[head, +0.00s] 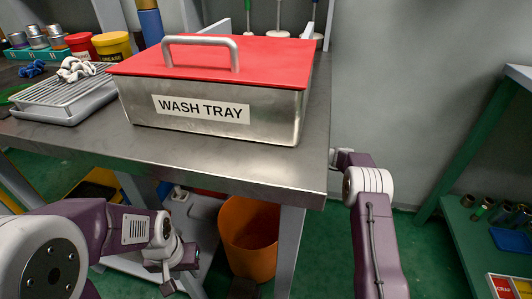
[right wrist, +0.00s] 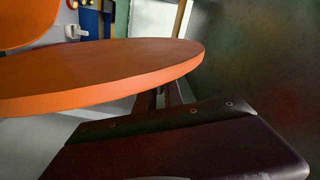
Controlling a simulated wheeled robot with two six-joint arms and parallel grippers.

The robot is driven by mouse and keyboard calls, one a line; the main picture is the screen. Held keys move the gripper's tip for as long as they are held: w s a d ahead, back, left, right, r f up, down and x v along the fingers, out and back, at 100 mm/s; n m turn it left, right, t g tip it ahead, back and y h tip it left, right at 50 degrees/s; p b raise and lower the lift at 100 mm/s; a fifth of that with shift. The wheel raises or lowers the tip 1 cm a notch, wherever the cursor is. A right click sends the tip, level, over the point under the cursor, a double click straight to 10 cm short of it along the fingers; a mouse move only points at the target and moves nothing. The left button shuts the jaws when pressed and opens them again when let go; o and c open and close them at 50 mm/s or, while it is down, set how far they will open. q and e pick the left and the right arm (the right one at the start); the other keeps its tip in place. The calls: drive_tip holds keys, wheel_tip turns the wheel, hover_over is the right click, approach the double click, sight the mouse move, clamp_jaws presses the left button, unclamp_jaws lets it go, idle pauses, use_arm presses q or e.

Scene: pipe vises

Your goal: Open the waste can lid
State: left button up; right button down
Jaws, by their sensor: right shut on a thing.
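The orange waste can (head: 248,243) stands on the floor under the table's right end in the head view. An orange disc, which looks like its lid (right wrist: 110,78), crosses the right wrist view close up, seen nearly edge-on. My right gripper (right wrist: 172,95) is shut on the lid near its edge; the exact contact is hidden. In the head view the right arm comes down past the table's right edge and its fingertips are not clear. My left gripper (head: 178,274) is low in front of the table, left of the can and apart from it; its finger gap is unclear.
A steel wash tray (head: 205,108) with a red lid stands on the table (head: 225,165). A wire rack (head: 65,92) and tubs are at the left. A table leg (head: 289,250) stands beside the can. A green shelf (head: 460,215) is at the far right; floor between is clear.

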drive_tip(key=shift+w+f, duration=0.1)
drive_tip(key=shift+f, duration=0.1)
drive_tip(key=c, duration=1.5)
unclamp_jaws()
drive_tip(key=shift+r, duration=0.1)
drive_tip(key=shift+d+r, duration=0.1)
drive_tip(key=shift+d, duration=0.2)
drive_tip(key=p+v, duration=0.4)
drive_tip(key=v, duration=0.4)
drive_tip(key=shift+d, duration=0.25)
